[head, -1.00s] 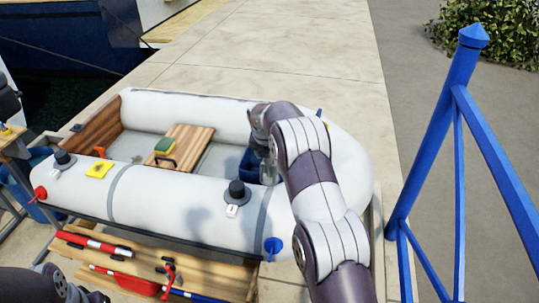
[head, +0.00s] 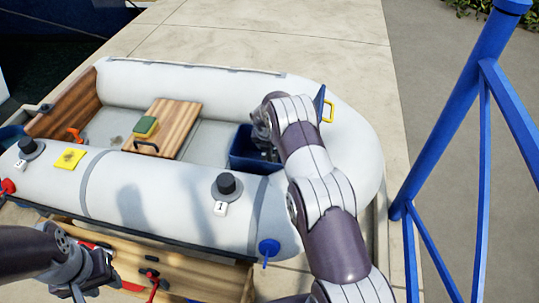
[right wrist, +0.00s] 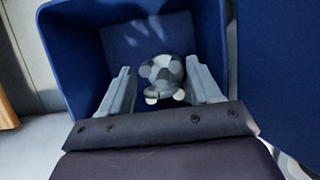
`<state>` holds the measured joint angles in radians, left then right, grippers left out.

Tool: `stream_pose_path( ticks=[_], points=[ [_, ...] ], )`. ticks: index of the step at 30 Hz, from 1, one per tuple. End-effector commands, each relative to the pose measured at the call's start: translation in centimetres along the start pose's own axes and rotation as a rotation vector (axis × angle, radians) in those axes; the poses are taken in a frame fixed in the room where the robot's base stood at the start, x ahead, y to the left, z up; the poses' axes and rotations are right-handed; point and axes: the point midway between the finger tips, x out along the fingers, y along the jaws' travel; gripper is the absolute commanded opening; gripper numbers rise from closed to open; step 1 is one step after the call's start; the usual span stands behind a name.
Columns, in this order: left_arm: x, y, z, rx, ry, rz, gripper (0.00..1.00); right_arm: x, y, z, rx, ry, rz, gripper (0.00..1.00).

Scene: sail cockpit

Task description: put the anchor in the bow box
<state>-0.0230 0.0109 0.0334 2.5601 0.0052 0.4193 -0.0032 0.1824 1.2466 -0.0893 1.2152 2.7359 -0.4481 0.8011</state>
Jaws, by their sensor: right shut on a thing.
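The bow box (head: 238,152) is an open blue bin at the right end of the dinghy. Its blue lid (head: 319,103) stands up on the right, with a yellow handle. My right arm reaches over the box from the right and partly hides it. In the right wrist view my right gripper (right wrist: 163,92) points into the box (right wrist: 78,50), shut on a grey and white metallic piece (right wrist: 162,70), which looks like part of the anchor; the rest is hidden. My left gripper (head: 92,284) is low at the left, in front of the dinghy; its fingers are unclear.
The white dinghy (head: 165,83) has a wooden seat (head: 178,120) with a green and yellow sponge (head: 145,127). A black knob (head: 226,185) sits on the near tube. A blue railing (head: 450,110) stands at the right. A wooden rack (head: 200,270) is in front.

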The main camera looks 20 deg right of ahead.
Motion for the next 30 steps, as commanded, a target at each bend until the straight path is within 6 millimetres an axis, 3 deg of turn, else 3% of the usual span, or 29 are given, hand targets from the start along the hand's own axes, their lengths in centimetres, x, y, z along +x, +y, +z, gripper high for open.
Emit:
stream_pose_path(
  ticks=[9, 21, 22, 24, 30],
  points=[
    [0.3, 0.0, 0.0, 0.000, 0.000, 0.000, 0.38, 3.9, 0.1, -1.4, 0.000, -0.005, 0.002, 0.00],
    [0.6, 0.0, 0.1, 0.000, 0.000, 0.000, 0.38, 4.5, 0.1, -1.6, 0.001, -0.006, 0.003, 0.00],
    [0.7, 0.0, 0.1, 0.000, 0.000, 0.000, 0.38, 4.6, 0.0, -1.9, 0.001, -0.002, 0.001, 0.66],
    [0.6, 0.0, 0.1, 0.000, 0.000, 0.000, 0.38, 4.5, 0.0, -1.8, 0.001, -0.001, 0.001, 0.88],
    [0.6, 0.0, 0.1, 0.000, 0.000, 0.000, 0.38, 4.5, 0.0, -1.8, 0.001, -0.001, 0.001, 0.88]
  ],
)
